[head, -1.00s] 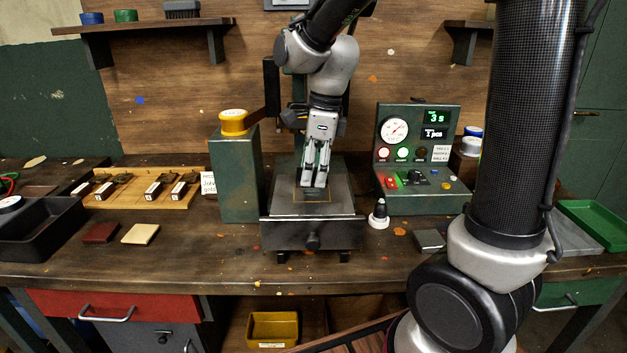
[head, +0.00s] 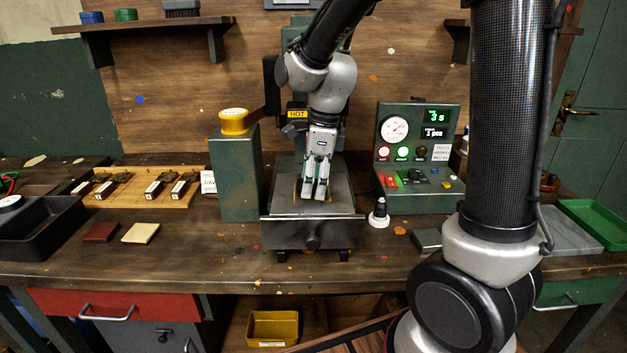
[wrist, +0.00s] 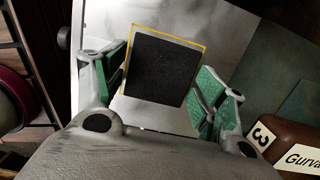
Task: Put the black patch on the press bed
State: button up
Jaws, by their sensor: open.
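The black patch (wrist: 162,66) lies flat on the grey metal press bed (wrist: 215,25) in the wrist view. It sits inside a thin yellow square outline, with a narrow margin showing at the top and right. My gripper (wrist: 160,75) is open, with one green-padded finger on each side of the patch and gaps between. In the head view, my gripper (head: 314,195) points down at the press bed (head: 345,206), fingertips close to its surface. The patch is hidden there by the fingers.
A yellow "HOT" sign (head: 297,114) is behind my wrist. A green post with a yellow button (head: 233,120) stands left of the bed, a control box (head: 417,150) right. A small dark-and-white object (head: 379,214) is beside the bed. Red (head: 101,232) and cream (head: 141,233) pieces lie left.

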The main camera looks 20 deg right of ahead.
jog(key=shift+r, duration=0.1)
notch_tip(320, 180, up, 12)
jog(key=d, duration=0.2)
jog(key=s+d+n+t+h, duration=0.1)
jog(key=s+d+n+t, duration=0.1)
jog(key=s+d+n, duration=0.4)
jog(key=s+d+f+n+t, duration=0.1)
jog(key=s+d+n, duration=0.5)
jog(key=s+n, duration=0.7)
jog(key=n, duration=0.2)
jog(key=shift+d+n+t+h, duration=0.25)
jog(key=shift+n+t+h, duration=0.05)
jog(key=shift+t+h, duration=0.1)
jog(key=shift+f, duration=0.1)
